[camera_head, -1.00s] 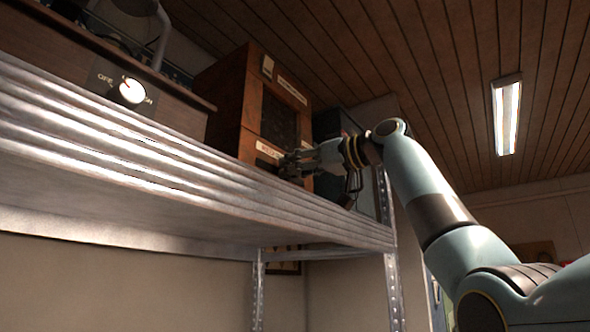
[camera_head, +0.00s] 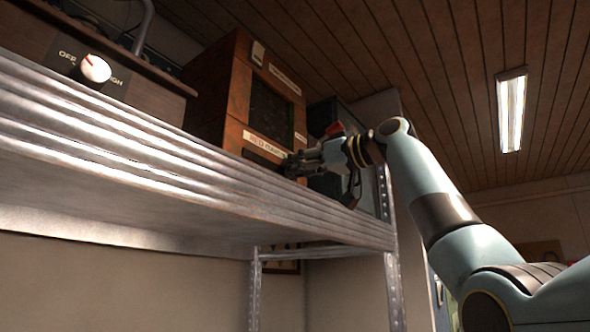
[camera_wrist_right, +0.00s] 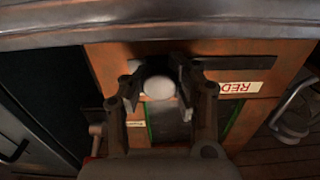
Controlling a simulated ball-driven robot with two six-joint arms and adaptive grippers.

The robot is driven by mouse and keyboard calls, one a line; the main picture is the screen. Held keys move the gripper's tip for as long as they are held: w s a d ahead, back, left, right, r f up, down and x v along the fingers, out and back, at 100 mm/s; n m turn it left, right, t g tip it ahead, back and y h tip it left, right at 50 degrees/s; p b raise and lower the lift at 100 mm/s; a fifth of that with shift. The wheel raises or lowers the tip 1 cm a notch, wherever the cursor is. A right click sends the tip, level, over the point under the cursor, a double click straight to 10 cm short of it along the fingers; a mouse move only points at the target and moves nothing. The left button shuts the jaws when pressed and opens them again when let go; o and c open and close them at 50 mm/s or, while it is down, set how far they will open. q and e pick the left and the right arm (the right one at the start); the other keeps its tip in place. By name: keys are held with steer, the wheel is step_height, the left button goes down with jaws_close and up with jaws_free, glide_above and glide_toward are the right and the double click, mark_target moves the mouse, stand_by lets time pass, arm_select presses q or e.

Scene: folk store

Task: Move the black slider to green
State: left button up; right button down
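An orange-brown wooden box (camera_head: 232,98) stands on the metal shelf, with a pale label reading "RED" (camera_head: 264,144) low on its front. The label also shows upside down in the right wrist view (camera_wrist_right: 240,87). A dark horizontal slot (camera_wrist_right: 215,47) runs across the box there. My right gripper (camera_head: 291,167) is at the lower right of the box front. In the wrist view its fingers (camera_wrist_right: 162,70) are apart, with a pale rounded piece (camera_wrist_right: 158,88) between them; I cannot tell whether they touch it. I cannot make out the black slider or a green label. My left gripper is out of view.
The ridged metal shelf edge (camera_head: 150,140) runs close below the box and my right gripper. A wooden device with a white dial (camera_head: 96,68) stands at the left. A dark box (camera_head: 322,116) is behind the gripper. Free room lies to the right.

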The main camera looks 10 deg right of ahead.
steer(key=shift+d, duration=0.25)
steer(key=c, duration=1.5)
jaws_free()
steer(key=shift+w, duration=0.1)
steer(key=shift+o, duration=1.2)
steer(key=shift+d, duration=0.15)
steer(key=shift+o, duration=1.4)
steer(key=shift+d, duration=0.2)
steer(key=shift+a, duration=0.15)
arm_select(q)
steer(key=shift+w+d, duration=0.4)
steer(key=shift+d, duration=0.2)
arm_select(e)
steer(key=v, duration=1.2)
